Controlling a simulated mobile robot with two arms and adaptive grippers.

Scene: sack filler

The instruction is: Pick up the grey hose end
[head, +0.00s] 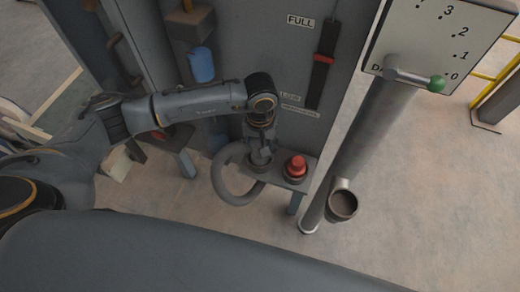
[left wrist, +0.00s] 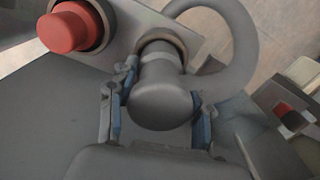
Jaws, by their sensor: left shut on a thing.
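The grey hose end (left wrist: 160,98) is a rounded grey piece in the left wrist view, with a brownish ring (left wrist: 163,44) at its base. My left gripper (left wrist: 160,106) is shut on it, with one blue-padded finger on each side. In the head view my left gripper (head: 261,143) points down over the small grey shelf, and largely hides the hose end. The grey hose (head: 226,190) loops out from beside the shelf, and it also shows in the left wrist view (left wrist: 243,38). I cannot tell whether the hose end still touches the shelf. My right gripper is not in view.
A red button (head: 296,166) stands on the shelf just right of the gripper. The grey machine panel (head: 260,40) rises behind.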

